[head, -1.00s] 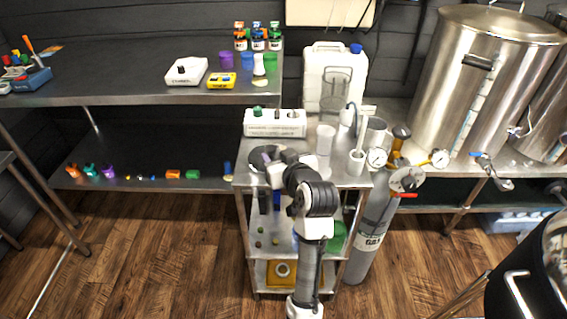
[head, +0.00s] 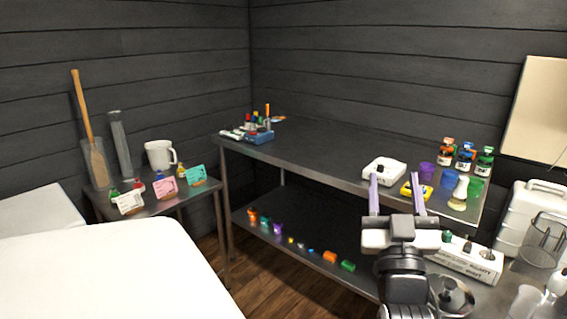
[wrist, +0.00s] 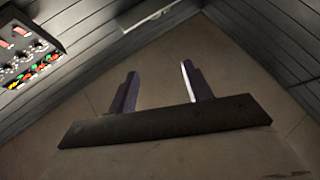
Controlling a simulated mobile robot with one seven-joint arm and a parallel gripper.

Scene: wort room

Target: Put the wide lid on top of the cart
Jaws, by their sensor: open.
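A round, shiny metal lid with a knob (head: 453,294), seemingly the wide lid, lies on the cart top (head: 493,296) near the bottom right of the head view. My arm partly covers its left side. My gripper (head: 396,192) is raised, left of the lid and above it in the picture, apart from it. Its two purple fingers are spread with nothing between them. The wrist view also shows the open fingers (wrist: 161,88) empty, against a plain beige surface; no lid shows there.
The white labelled block (head: 468,260), a wire basket (head: 545,240) and clear cups crowd the cart. A dark bench (head: 330,150) behind holds a white scale (head: 384,171), a yellow box and jars. A side table (head: 150,206) with cards and a white jug stands left.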

